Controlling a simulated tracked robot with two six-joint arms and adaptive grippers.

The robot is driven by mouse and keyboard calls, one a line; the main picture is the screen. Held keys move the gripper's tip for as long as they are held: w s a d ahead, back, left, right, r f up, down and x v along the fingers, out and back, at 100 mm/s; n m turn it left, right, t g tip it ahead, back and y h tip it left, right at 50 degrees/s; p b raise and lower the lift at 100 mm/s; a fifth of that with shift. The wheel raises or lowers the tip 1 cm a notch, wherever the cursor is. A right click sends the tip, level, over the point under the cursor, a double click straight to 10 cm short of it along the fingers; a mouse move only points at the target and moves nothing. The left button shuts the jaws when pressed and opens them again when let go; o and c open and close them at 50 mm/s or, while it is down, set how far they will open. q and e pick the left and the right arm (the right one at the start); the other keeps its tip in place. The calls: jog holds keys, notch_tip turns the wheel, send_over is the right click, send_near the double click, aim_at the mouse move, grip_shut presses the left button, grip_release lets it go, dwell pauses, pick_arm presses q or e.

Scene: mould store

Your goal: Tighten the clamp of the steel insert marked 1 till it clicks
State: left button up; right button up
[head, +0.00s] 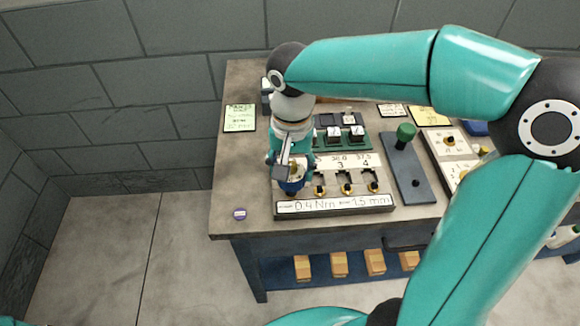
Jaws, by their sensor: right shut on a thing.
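The insert block (282,209) stands at the front of the bench, with a display strip reading 0.4 Nm and 1.5 mm. Its label plate shows the numbers 3 and 4; the 1 and 2 are hidden by my right gripper. Brass-coloured clamps (346,188) show in their dark slots. My right gripper (291,178) points down over the block's left end, left of the visible clamps, and is shut on a small blue tool (291,186). The insert marked 1 is hidden; I cannot tell whether the tool touches its clamp. My left gripper is not in view.
Behind the block is a green rack (345,140) with metal pieces. A grey plate with a green-knobbed lever (404,136) stands to the right. A purple-and-white disc (239,214) lies front left. A green note (240,118) lies back left. Wooden blocks (339,264) sit below.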

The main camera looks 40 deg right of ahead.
jog(key=shift+m, duration=0.4)
jog(key=shift+f+m, duration=0.1)
jog(key=shift+m, duration=0.6)
jog(key=shift+m+b, duration=0.3)
jog(key=shift+m, duration=0.2)
jog(key=shift+s+m, duration=0.1)
jog(key=shift+m, duration=0.2)
jog(key=shift+f, duration=0.1)
jog(key=shift+m, duration=0.8)
